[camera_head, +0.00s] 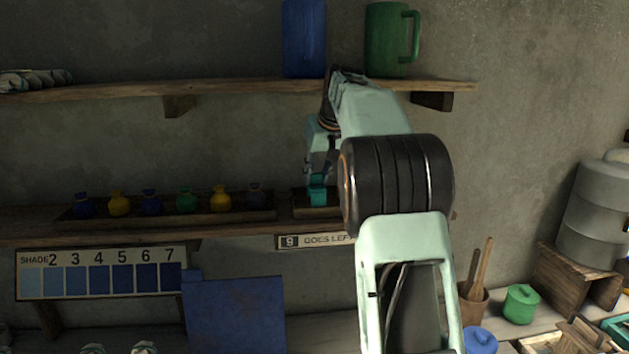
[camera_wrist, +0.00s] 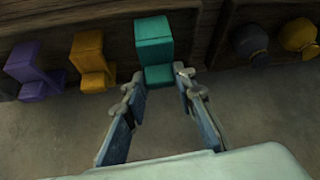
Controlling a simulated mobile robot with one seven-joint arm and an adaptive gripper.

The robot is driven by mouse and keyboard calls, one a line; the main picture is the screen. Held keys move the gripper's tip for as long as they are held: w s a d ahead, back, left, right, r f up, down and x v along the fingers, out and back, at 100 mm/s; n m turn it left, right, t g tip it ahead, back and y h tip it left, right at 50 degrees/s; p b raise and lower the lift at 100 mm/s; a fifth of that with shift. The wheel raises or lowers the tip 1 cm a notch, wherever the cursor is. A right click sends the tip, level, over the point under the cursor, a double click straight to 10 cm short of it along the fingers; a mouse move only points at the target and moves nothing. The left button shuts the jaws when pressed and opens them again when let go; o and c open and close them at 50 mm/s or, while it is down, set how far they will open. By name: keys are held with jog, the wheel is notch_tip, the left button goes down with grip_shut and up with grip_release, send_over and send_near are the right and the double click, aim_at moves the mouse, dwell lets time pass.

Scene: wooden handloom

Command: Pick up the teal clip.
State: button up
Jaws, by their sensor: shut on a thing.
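The teal clip (camera_wrist: 153,40) is a blocky stepped piece in the wrist view, in a wooden tray on the lower shelf. My gripper (camera_wrist: 160,76) has its two fingertips on either side of the clip's smaller near part and is shut on it. In the head view the teal clip (camera_head: 317,193) shows just below my gripper (camera_head: 318,172), partly hidden by the fingers. The clip still looks to be at the tray, and I cannot tell whether it is lifted.
Orange (camera_wrist: 88,58) and purple (camera_wrist: 32,72) clips stand beside it in the wrist view. Several pouches (camera_head: 186,201) sit in a tray left of it in the head view. The upper shelf (camera_head: 230,86), holding a blue container (camera_head: 304,38) and green mug (camera_head: 387,42), runs above my wrist.

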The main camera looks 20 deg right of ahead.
jog(key=s+r+b, duration=0.3)
jog(key=s+r, duration=0.3)
jog(key=s, duration=0.6)
jog(key=shift+w, duration=0.1)
dwell(1.0)
